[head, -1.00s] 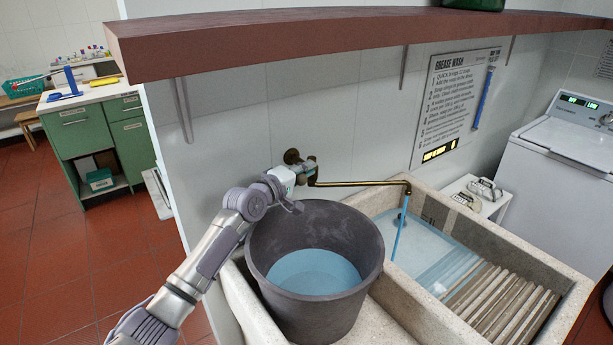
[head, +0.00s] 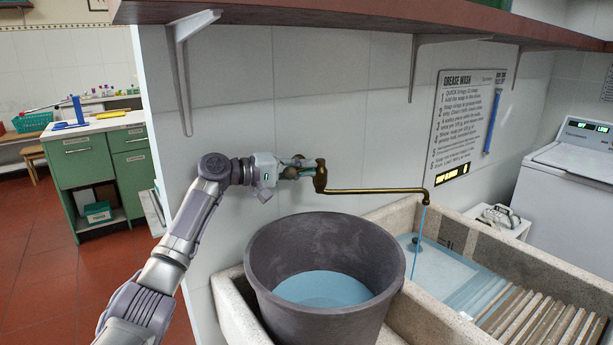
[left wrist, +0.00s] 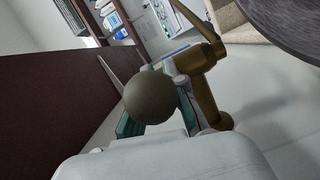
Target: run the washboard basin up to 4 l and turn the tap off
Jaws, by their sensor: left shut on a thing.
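The brass tap (head: 375,191) comes out of the tiled wall, its spout over the washboard basin (head: 560,262). A thin stream of water (head: 418,243) falls from the spout into the basin. Pale blue water (head: 450,272) lies in the basin over part of the ribbed washboard (head: 530,322). I cannot read the water level against the marks. My left gripper (head: 297,168) is at the wall end of the tap, shut on the tap handle. In the left wrist view the handle's round knob (left wrist: 152,97) shows between the fingers, beside the brass tap body (left wrist: 200,75). My right gripper is out of view.
A large grey bucket (head: 270,265) with water in it stands left of the washboard basin, below my left forearm. A shelf (head: 360,22) with metal brackets runs above the tap. A washing machine (head: 575,175) stands at the right, a green cabinet (head: 85,175) at the left.

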